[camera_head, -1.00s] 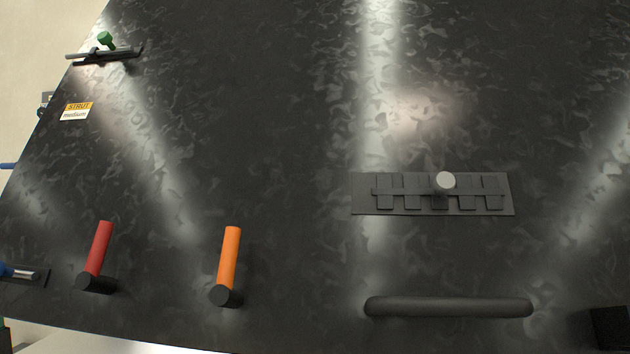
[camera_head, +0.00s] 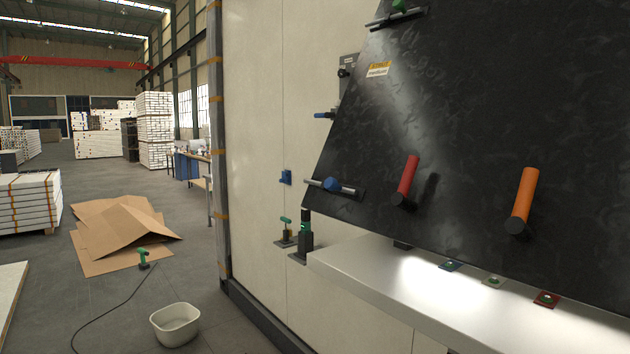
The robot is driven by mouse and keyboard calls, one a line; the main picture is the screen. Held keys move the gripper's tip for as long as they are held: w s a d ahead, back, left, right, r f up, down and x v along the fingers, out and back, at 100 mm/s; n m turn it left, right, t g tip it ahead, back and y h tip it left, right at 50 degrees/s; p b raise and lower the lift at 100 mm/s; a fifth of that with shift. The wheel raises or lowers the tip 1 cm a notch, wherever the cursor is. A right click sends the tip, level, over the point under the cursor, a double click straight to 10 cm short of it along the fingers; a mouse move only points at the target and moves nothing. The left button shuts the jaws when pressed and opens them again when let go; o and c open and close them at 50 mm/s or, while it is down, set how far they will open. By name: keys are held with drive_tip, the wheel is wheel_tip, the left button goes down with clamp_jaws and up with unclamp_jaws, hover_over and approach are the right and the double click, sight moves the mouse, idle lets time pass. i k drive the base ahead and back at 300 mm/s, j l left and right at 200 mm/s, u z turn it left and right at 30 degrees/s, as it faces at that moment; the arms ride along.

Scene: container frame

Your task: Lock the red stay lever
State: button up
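The red stay lever (camera_head: 409,176) is on the lower part of the dark mottled panel (camera_head: 470,90), right of the picture's middle. Its red handle points up and leans slightly right from a black round pivot (camera_head: 400,201) at its lower end. An orange lever (camera_head: 526,194) of the same shape sits to its right, also pointing up. I cannot tell from this view whether the red lever is locked. My gripper is not in view.
A blue-knobbed bolt (camera_head: 332,185) sits at the panel's lower left corner. On the floor at left are cardboard (camera_head: 122,232), a white tub (camera_head: 175,325) and a cable.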

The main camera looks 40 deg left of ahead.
sight(400, 199)
drive_tip(key=u, duration=1.15)
